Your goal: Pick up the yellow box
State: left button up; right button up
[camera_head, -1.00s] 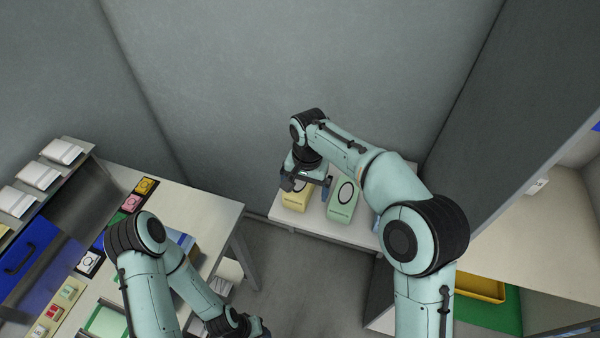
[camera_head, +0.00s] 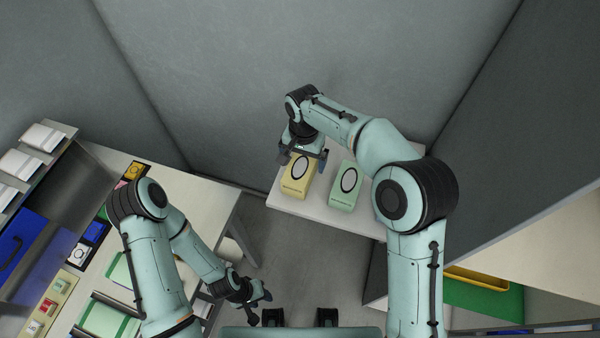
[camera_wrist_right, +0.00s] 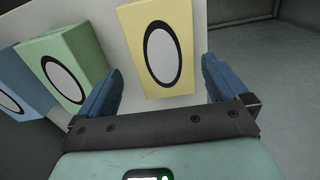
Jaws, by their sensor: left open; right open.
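The yellow box (camera_head: 297,178) has a white oval with a black rim on its face and stands on a small white table at the back. It also shows in the right wrist view (camera_wrist_right: 147,80), beyond and between the fingers. My right gripper (camera_head: 303,157) is open and empty, just above and behind the yellow box in the head view. In the right wrist view its two blue fingers (camera_wrist_right: 160,88) are spread on either side of the box's near end, with no visible contact. My left gripper (camera_head: 262,297) is open and empty, low beside the left workbench.
A green box (camera_head: 346,187) stands right of the yellow one. A blue box (camera_wrist_right: 20,85) shows beside it in the wrist view. The white table (camera_head: 315,212) has a bare front edge. A workbench (camera_head: 185,190) with small packs is at left.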

aim_at(300, 167)
jog(key=f, duration=0.3)
jog(key=shift+s+a+f, duration=0.4)
jog(key=shift+w+f, duration=0.1)
jog(key=shift+f, duration=0.5)
jog(key=c, duration=1)
jog(key=shift+r, duration=0.1)
